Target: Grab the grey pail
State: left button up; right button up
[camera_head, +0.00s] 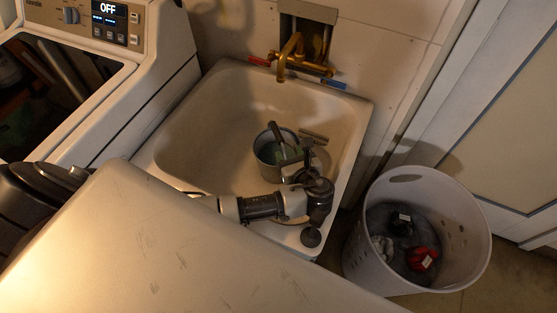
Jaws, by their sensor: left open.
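The grey pail (266,154) stands inside the utility sink (197,122), toward its right front. It looks upright, with its round rim and a greenish inside partly showing. My left arm reaches over the sink's front edge. My left gripper (294,143) is open at the pail's right side, with dark finger parts over or beside the rim. I cannot tell whether they touch the pail. The gripper and wrist hide the pail's right and lower side. My right gripper is not in view.
A brass faucet (291,57) with red and blue handles is on the wall behind the sink. A white washer (160,70) stands at the left. A pale laundry basket (463,228) holding dark and red items stands at the right. The sink's left part is clear.

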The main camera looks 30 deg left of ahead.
aim_at(279, 135)
pick_arm(q)
jog(key=x, duration=0.6)
jog(key=shift+s+d+f, duration=0.1)
jog(key=shift+d+f, duration=0.05)
jog(key=shift+f, duration=0.15)
jog(key=x, duration=0.5)
jog(key=shift+w+r, duration=0.25)
jog(key=shift+w, duration=0.05)
grip_shut()
dwell(0.6)
jog(key=shift+r, duration=0.15)
